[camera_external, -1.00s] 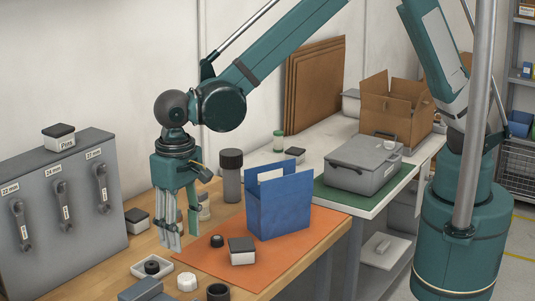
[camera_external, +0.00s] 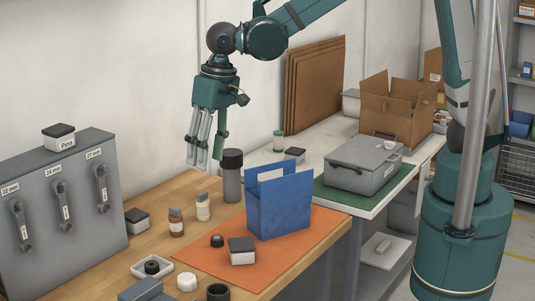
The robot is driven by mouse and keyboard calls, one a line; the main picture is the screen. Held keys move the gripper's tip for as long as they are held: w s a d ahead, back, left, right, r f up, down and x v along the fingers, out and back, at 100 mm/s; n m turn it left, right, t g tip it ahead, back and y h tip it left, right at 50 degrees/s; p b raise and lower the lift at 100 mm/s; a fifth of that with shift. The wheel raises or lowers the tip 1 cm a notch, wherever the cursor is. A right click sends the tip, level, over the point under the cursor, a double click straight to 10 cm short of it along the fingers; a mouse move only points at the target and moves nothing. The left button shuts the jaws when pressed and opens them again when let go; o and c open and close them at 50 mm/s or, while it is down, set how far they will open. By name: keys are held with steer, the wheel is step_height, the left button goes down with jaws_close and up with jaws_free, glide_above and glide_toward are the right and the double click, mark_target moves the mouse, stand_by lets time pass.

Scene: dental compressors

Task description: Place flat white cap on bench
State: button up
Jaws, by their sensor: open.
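A white round cap (camera_external: 187,281) lies on the wooden bench (camera_external: 90,278) near its front edge, just off the orange mat. A small white piece (camera_external: 390,146) lies on the lid of the grey case; it is too small to tell whether it is a flat cap.
A blue open holder (camera_external: 279,206), a black-lidded box (camera_external: 242,251) and a small black knob (camera_external: 217,241) stand on the orange mat (camera_external: 200,262). Small bottles (camera_external: 203,207) stand behind it. A grey cabinet (camera_external: 55,195) is at left. The grey case (camera_external: 363,165) sits on a green mat.

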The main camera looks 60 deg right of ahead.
steer(key=s+d+r+t, duration=0.1)
steer(key=d+r, duration=0.2)
steer(key=d, duration=0.6)
steer(key=s+d+r+t, duration=0.1)
steer(key=d+r, duration=0.2)
steer(key=d, duration=0.7)
steer(key=s+d+r+t, duration=0.1)
steer(key=d+r, duration=0.2)
steer(key=d, duration=0.6)
steer(key=s+d+f+t, duration=0.1)
steer(key=s+d, duration=0.4)
steer(key=d, duration=0.5)
steer(key=s+d+t+h, duration=0.1)
steer(key=s+d, duration=0.5)
steer(key=d, duration=0.4)
steer(key=shift+s+f+t, duration=0.3)
steer(key=shift+f+t, duration=0.05)
steer(key=shift+t, duration=0.05)
